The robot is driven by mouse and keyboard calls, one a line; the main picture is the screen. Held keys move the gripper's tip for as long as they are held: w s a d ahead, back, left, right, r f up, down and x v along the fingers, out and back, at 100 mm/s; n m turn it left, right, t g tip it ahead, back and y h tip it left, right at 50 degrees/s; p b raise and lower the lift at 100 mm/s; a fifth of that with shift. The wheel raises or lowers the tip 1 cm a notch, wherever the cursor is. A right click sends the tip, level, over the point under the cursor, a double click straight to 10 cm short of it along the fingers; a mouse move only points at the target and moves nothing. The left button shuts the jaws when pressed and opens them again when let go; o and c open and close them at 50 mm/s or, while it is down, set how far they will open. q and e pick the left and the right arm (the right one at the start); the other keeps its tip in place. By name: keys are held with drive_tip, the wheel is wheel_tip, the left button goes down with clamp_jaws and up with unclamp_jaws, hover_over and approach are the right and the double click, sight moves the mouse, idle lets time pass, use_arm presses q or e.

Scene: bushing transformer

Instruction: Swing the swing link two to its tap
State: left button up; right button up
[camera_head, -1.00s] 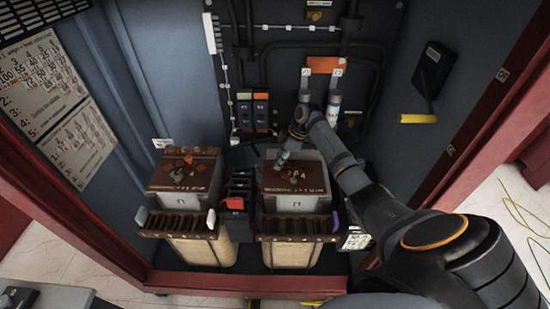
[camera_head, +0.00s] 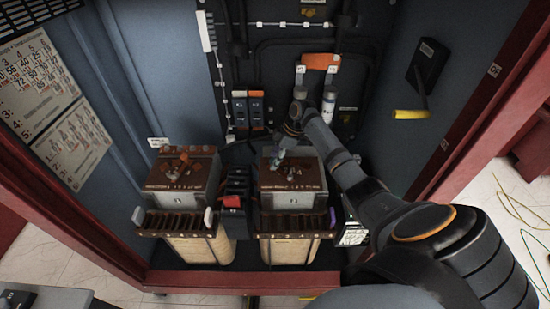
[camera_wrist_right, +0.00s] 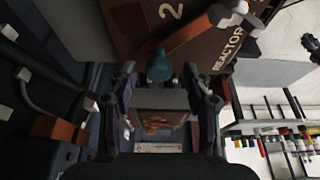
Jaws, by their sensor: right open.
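The right-hand brown-topped unit (camera_head: 285,186) carries swing link two, a copper-coloured bar (camera_wrist_right: 188,38) with a teal knob (camera_wrist_right: 159,67). In the head view the knob (camera_head: 281,151) stands above the unit's top near its rear edge. My right gripper (camera_wrist_right: 165,92) is open, and its two fingers lie left and right of the line to the knob. The knob shows just beyond the fingertips, and I cannot tell whether they touch it. In the head view the gripper (camera_head: 287,137) is small and dark. The tap under the link is not clear. My left gripper is out of view.
A similar brown-topped unit (camera_head: 183,172) stands to the left, with a dark block with a red part (camera_head: 232,201) between them. Behind are two switches (camera_head: 248,108), an orange bar (camera_head: 321,62) and pipes. A yellow-handled lever (camera_head: 411,114) is on the right wall.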

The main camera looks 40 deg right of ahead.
drive_tip(key=v, duration=1.2)
drive_tip(key=shift+a, duration=0.1)
